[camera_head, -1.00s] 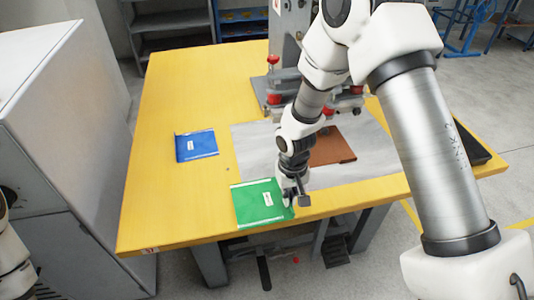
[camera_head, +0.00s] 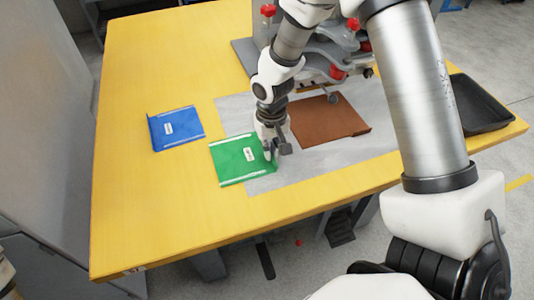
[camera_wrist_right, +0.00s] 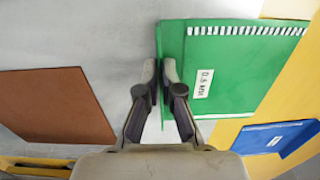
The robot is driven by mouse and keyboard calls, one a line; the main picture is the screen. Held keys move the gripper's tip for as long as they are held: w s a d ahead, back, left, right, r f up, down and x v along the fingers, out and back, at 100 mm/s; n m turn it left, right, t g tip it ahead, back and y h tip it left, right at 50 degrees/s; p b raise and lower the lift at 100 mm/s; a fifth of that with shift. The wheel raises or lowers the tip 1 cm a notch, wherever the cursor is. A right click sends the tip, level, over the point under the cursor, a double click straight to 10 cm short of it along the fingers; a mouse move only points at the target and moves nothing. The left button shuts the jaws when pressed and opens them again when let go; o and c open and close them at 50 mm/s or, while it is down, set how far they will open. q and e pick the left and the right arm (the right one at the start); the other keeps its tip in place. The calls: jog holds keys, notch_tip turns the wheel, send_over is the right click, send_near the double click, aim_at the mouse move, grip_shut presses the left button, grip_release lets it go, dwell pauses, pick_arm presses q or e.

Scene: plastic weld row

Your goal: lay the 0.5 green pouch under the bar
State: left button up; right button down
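The green pouch (camera_head: 232,160) has white strips along two edges and a label; its marking in the right wrist view (camera_wrist_right: 235,75) starts with 0.5. My right gripper (camera_head: 272,154) is shut on the pouch's raised right edge, with the green edge between the fingertips (camera_wrist_right: 160,80). The pouch overlaps the left part of the grey mat; I cannot tell if it touches the surface. The grey press (camera_head: 318,68) with red knobs stands behind; my arm partly hides it and its bar. My left gripper is out of view.
A blue pouch (camera_head: 175,128) lies left on the yellow table (camera_head: 150,215). A brown sheet (camera_head: 328,118) lies on the grey mat (camera_head: 290,172), right of the gripper. A black tray (camera_head: 482,103) is at the right. The table's front left is clear.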

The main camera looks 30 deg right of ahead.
jog(key=shift+s+r, duration=0.1)
jog(key=shift+r, duration=0.05)
jog(key=c, duration=1.3)
grip_release()
jog(key=shift+f, duration=0.2)
jog(key=shift+r, duration=0.3)
jog(key=shift+r+p, duration=0.8)
jog(key=shift+r, duration=5.1)
